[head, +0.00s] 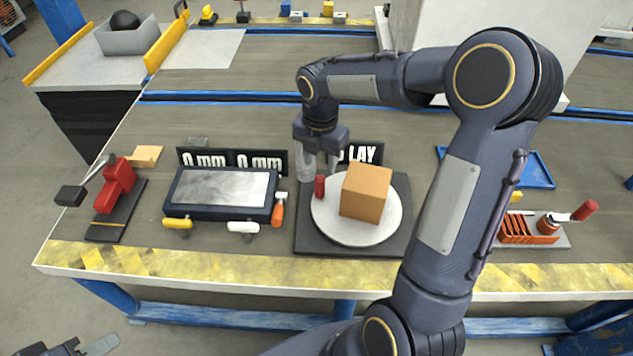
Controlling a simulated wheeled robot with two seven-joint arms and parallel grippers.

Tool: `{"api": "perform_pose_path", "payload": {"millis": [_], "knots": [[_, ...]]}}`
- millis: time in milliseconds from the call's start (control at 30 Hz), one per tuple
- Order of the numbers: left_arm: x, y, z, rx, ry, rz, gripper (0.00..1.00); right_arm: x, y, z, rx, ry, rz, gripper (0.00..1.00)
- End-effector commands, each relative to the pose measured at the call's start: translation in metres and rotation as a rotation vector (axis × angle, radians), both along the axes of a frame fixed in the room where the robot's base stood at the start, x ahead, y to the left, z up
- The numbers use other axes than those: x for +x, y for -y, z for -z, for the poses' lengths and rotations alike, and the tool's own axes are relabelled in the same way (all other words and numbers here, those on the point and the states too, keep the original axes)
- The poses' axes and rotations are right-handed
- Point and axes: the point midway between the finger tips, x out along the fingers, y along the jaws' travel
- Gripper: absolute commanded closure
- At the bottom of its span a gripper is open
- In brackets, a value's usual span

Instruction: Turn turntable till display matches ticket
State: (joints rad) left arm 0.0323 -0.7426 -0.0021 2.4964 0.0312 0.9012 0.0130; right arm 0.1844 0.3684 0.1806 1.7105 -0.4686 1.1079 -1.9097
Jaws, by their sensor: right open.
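A round white turntable (330,224) sits on a dark square base, with an orange-brown cube (366,192) on it. A short red peg (320,187) stands at the disc's left back edge. My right gripper (320,165) points down just above and behind the peg, open, its fingers apart and nothing held. I cannot make out a ticket. Part of my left gripper (72,347) shows at the bottom left, cut off.
A red toggle clamp (116,185) stands further left. A blue tray (536,170) and an orange-slotted rack (515,229) are at right, partly behind my arm.

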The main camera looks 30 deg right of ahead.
Motion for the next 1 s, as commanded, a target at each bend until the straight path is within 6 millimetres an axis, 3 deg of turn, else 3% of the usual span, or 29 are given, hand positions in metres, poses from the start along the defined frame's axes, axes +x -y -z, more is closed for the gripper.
{"api": "perform_pose_path", "payload": {"millis": [300, 500, 867, 1000], "knots": [[0.000, 0.000, 0.019, 0.000, 0.000, 0.000, 0.64, -0.001, 0.000, 0.051, 0.001, -0.004, -0.002, 0.55], [0.000, 0.000, 0.025, 0.000, 0.000, 0.000, 0.64, 0.000, 0.000, 0.071, 0.001, -0.003, 0.000, 0.55], [0.000, 0.000, 0.026, 0.000, 0.000, 0.000, 0.64, 0.000, 0.000, 0.075, 0.001, -0.001, 0.002, 0.56], [0.000, 0.000, 0.026, 0.000, 0.000, 0.000, 0.64, 0.000, 0.000, 0.075, 0.001, -0.001, 0.002, 0.75]]}}
